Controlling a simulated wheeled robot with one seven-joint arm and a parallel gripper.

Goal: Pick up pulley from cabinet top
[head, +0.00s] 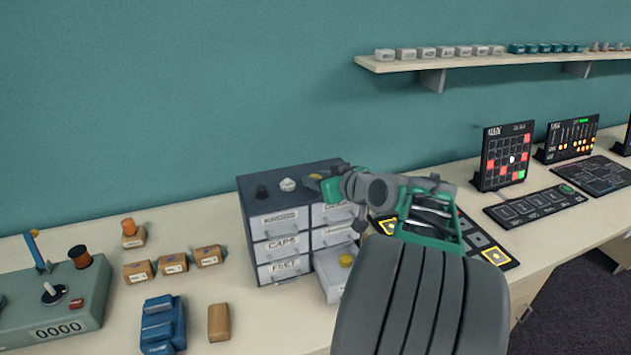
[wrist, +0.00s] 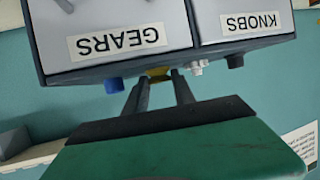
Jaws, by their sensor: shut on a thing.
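The cabinet (head: 284,225) is a dark grey box with white labelled drawers on the table, and my gripper is at its top. My gripper (head: 321,184) is shut on a small yellow piece (head: 315,177), which looks like the pulley; its shape is mostly hidden. In the wrist view, which is upside down, the yellow pulley (wrist: 158,72) shows between the two fingers of my gripper (wrist: 159,82), at the cabinet's top edge. I cannot tell whether it still touches the cabinet top. The GEARS drawer (wrist: 120,22) and the KNOBS drawer (wrist: 245,12) show beside it.
A black knob (head: 262,191) and a white gear-like piece (head: 288,184) stand on the cabinet top. A blue piece (wrist: 114,85) is close beside my fingers. A lower drawer (head: 335,276) is open with a yellow piece inside. Small boxes (head: 174,264) lie left.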

